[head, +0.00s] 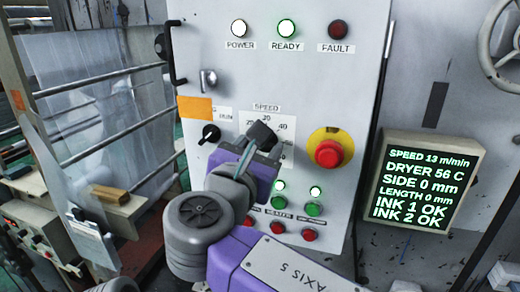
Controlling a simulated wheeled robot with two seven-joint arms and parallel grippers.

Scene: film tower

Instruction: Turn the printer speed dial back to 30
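The speed dial (262,134) is a black knob below the word SPEED on the grey panel's white scale plate. Scale numbers 20, 30 and 40 show around it; the lower part of the scale and the dial's pointer are hidden by my gripper. My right gripper (252,149) comes up from the lower right, with its fingers at the dial. The fingers are a little apart; I cannot tell whether they grip the knob or only stand around it. The display (431,186) at the right reads SPEED 13 m/min. My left gripper is not in view.
The red emergency button (328,152) on its yellow disc stands just right of the dial. A black rotary switch (209,134) sits to its left. Lit green buttons and red buttons (309,235) lie below. The READY lamp (286,28) is lit; the FAULT lamp is dark red.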

